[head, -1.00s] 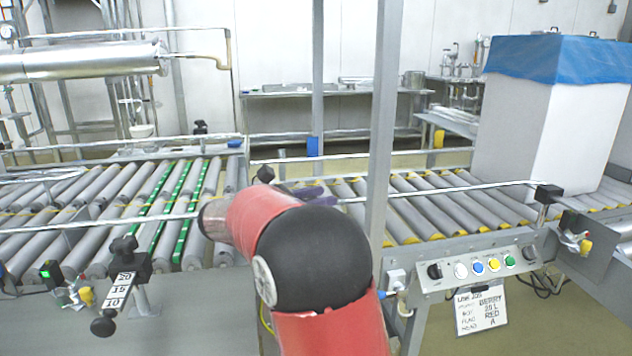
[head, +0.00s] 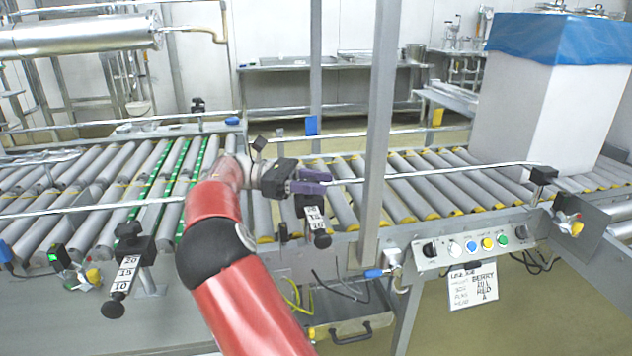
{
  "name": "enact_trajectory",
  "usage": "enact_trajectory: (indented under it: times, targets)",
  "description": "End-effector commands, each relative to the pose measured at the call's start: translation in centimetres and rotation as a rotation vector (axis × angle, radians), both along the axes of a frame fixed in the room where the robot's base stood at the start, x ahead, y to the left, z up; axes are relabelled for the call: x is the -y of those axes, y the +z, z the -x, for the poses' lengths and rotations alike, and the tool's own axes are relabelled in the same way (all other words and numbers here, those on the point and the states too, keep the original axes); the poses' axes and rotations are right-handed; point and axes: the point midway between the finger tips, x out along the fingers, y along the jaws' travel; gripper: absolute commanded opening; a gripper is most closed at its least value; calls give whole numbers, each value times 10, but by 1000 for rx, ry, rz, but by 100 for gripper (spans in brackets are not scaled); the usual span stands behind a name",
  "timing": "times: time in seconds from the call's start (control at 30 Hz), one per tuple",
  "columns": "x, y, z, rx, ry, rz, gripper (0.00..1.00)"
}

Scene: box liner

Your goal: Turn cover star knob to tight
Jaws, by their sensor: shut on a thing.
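My gripper (head: 318,186) has purple fingers and is at the near side of the roller conveyor, left of the grey upright post. It is shut at the top of a rail clamp with a white 10-15-20 scale plate (head: 315,216). A black knob (head: 322,240) sits at the plate's lower end. The star knob itself is hidden by the fingers, so its setting cannot be read. A similar clamp with a black star knob (head: 128,231) and scale stands at the left, apart from my gripper.
A grey post (head: 380,130) rises just right of my gripper. A guide rail (head: 440,173) runs along the rollers to a black clamp (head: 542,175). A button panel (head: 474,247) is at the right front. A white box with blue liner (head: 545,110) stands on the right conveyor.

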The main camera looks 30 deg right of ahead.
Motion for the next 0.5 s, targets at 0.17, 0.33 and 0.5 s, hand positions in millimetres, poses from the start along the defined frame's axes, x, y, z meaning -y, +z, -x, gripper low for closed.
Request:
enact_trajectory:
  times: [0.17, 0.33, 0.5]
  targets:
    - [-2, -1, 0, -2, -79, 6, 18]
    - [-2, -1, 1, -1, -133, 3, 18]
    - [-2, -1, 2, -1, -166, 0, 18]
